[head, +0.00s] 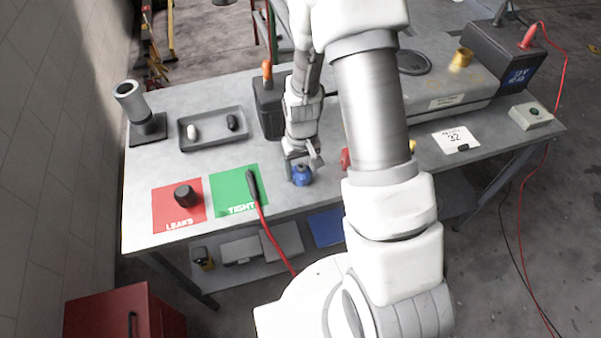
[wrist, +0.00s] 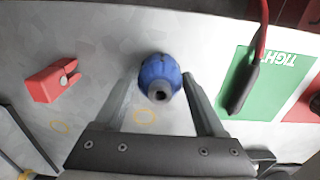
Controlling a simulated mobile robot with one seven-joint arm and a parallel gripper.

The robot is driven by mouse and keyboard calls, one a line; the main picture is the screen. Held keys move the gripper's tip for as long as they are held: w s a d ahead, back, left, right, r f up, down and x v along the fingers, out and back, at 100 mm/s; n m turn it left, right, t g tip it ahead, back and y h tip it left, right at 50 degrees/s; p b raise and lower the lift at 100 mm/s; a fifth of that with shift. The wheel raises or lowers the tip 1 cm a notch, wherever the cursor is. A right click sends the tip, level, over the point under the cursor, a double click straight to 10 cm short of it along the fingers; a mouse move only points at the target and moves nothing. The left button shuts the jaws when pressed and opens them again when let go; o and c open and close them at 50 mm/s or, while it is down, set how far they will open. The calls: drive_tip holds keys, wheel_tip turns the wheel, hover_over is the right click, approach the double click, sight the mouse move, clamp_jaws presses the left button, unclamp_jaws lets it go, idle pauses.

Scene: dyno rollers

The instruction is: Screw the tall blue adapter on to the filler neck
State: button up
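The blue adapter (head: 301,175) stands on the grey table near its front edge. In the wrist view the blue adapter (wrist: 158,72) is seen from above, with a dark hole in its top. My gripper (head: 303,163) is low over the table at the adapter. In the wrist view my gripper (wrist: 157,80) is open, one finger on each side of the adapter; I cannot tell whether a finger touches it. A brass-coloured ring (head: 461,58) on the grey tank at the back right looks like the filler neck; my arm is left of it.
A black-tipped red cable (head: 254,187) crosses the green TIGHT mat (head: 228,197). A black cap (head: 185,195) is on the red LEAKS mat (head: 168,216). A tray (head: 211,141) and a black box (head: 272,118) stand behind.

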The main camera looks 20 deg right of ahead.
drive_tip(key=c, duration=1)
drive_tip(key=shift+r+p, duration=2)
drive_tip(key=shift+r, duration=1)
